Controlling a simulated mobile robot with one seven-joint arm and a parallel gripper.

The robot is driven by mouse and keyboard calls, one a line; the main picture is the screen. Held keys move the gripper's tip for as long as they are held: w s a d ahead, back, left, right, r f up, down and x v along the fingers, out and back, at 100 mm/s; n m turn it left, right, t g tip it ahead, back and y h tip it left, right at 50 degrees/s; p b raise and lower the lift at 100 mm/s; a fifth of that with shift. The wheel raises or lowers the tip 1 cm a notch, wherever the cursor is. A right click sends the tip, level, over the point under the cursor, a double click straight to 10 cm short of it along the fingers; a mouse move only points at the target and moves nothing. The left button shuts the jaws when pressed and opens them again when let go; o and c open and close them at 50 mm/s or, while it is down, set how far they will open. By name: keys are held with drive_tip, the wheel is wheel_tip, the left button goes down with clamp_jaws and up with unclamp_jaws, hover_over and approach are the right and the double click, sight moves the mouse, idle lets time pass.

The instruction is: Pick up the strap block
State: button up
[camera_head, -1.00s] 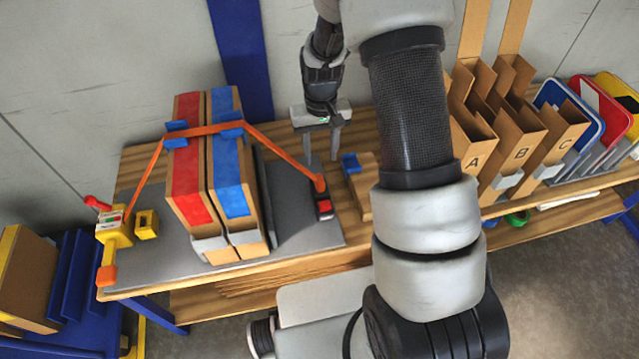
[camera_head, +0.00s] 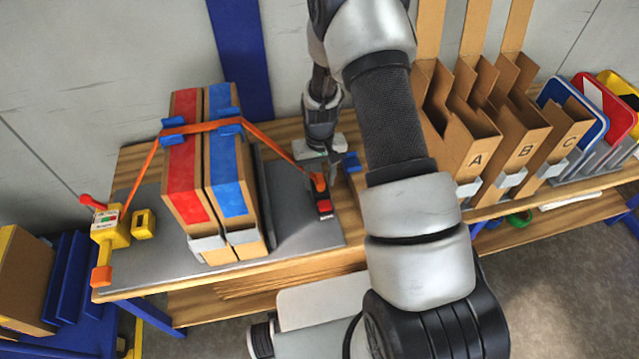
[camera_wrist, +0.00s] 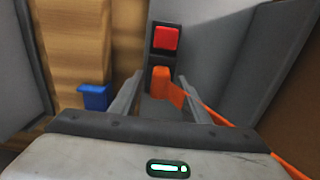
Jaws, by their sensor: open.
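The strap block (camera_head: 319,182) is a small orange block at the right end of the orange strap (camera_head: 272,140). It sits at the black holder with a red button (camera_head: 324,206) on the grey plate. In the wrist view the strap block (camera_wrist: 161,80) is upright between my two fingers, with the strap running from it to the lower right. My gripper (camera_head: 320,172) is over it from above, fingers open on either side. In the wrist view my gripper (camera_wrist: 160,95) shows a gap beside the block. Whether either finger touches it cannot be told.
The strap runs over two tall cartons with a red stripe (camera_head: 187,160) and a blue stripe (camera_head: 228,165). A yellow ratchet (camera_head: 110,230) holds its left end. A blue-topped piece (camera_wrist: 95,97) stands close left of my fingers. Lettered cardboard bins (camera_head: 478,160) stand at right.

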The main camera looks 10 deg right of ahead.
sight(320, 178)
clamp_jaws()
wheel_tip(320, 178, up, 10)
drive_tip(key=shift+r+p, duration=0.1)
drive_tip(key=shift+p, duration=0.75)
drive_tip(key=c, duration=0.6)
unclamp_jaws()
drive_tip(key=c, duration=0.3)
